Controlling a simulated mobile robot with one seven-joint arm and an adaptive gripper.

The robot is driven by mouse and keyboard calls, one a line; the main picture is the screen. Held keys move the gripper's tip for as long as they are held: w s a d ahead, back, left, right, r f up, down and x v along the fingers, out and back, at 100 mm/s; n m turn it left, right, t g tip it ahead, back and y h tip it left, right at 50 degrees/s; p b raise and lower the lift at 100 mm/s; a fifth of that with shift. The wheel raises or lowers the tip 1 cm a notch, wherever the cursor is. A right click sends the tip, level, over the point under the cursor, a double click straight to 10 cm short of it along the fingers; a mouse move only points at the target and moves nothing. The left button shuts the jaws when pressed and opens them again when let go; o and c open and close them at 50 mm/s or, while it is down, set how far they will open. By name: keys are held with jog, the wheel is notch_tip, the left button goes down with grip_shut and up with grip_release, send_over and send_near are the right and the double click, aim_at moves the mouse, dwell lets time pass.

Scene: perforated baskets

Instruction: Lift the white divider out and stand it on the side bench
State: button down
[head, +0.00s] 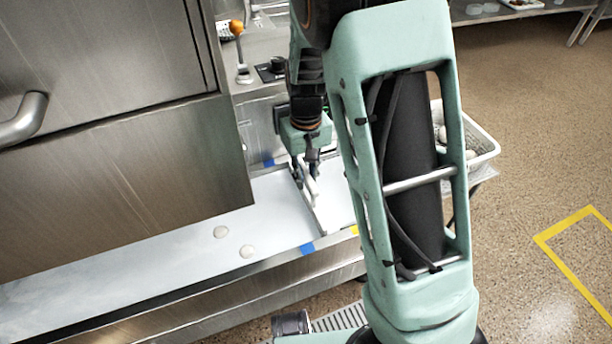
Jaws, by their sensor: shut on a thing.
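The white divider (316,212) stands across the white belt of the steel channel, seen nearly edge-on between a blue mark on the near rim and one at the far side. My gripper (308,186) is over the belt, shut on the upper part of the divider. A pale, handle-like piece shows at the fingertips. Whether the divider's lower edge touches the belt cannot be told. My arm hides the belt to the right.
A steel machine (110,120) with a bar handle stands at the left. Two pale round pieces (221,232) lie on the belt. A white perforated basket (482,143) is partly behind my arm. A steel bench (478,14) is at the back right. An orange-knobbed lever (238,45) stands behind.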

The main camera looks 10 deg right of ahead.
jog(key=shift+r+p, duration=0.5)
jog(key=shift+r, duration=0.35)
